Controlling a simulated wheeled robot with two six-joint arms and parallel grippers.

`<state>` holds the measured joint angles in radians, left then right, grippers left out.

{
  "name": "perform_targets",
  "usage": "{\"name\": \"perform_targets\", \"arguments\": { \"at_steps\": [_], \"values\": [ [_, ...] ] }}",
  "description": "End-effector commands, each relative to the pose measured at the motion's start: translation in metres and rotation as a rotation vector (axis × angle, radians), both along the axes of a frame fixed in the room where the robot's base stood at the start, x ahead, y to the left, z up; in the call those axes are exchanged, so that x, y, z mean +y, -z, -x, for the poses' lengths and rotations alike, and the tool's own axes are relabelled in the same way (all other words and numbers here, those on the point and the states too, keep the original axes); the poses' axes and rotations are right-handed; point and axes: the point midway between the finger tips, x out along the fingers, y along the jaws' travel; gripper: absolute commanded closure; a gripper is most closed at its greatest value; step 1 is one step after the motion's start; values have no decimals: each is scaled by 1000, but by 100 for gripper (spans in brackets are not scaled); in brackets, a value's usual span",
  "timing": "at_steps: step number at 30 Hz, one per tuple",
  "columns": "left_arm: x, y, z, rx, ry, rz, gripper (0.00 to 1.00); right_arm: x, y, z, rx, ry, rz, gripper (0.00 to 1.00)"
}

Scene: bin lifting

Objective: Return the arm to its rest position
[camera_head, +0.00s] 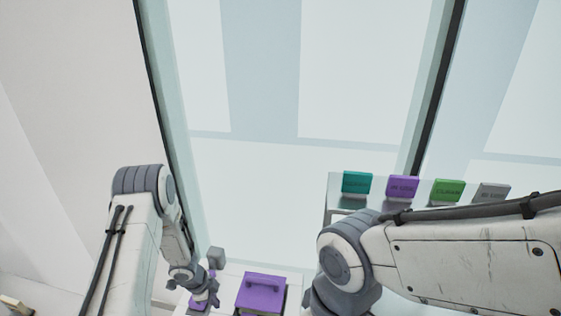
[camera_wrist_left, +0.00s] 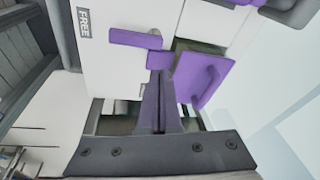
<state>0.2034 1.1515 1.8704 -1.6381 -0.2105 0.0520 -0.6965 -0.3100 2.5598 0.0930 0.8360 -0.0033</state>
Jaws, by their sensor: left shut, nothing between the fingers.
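My left arm (camera_head: 145,215) comes in from the left and bends down towards a white surface at the bottom of the head view. My left gripper (camera_wrist_left: 160,78) is shut and empty in the left wrist view, its dark fingers together. They point towards purple parts, in front of a purple lid with a handle (camera_wrist_left: 206,78). I cannot tell whether they touch. The purple lid also shows in the head view (camera_head: 261,293), right of the left wrist. My right arm (camera_head: 455,250) reaches in from the right. Its gripper is out of view below.
A shelf at the right holds teal (camera_head: 356,183), purple (camera_head: 402,187), green (camera_head: 447,191) and grey (camera_head: 491,194) blocks. A small grey block (camera_head: 216,256) stands by the left wrist. A FREE label (camera_wrist_left: 87,22) marks a white panel. Pale glass panels (camera_head: 310,80) fill the background.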

Motion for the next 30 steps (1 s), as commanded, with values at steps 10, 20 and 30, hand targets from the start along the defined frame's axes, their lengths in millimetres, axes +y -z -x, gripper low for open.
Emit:
{"name": "perform_targets", "arguments": {
  "at_steps": [10, 20, 30],
  "values": [
    [-70, -132, -20, -180, -371, -212, 100, 0, 70, 0, 1, 2, 1, 50],
    [-143, -191, 133, -34, -674, -139, 100, 0, 126, 0, 0, 3, 0, 50],
    [-173, -195, 263, 225, -742, -41, 100, 0, 151, 0, 0, 4, 0, 50]
  ]
}}
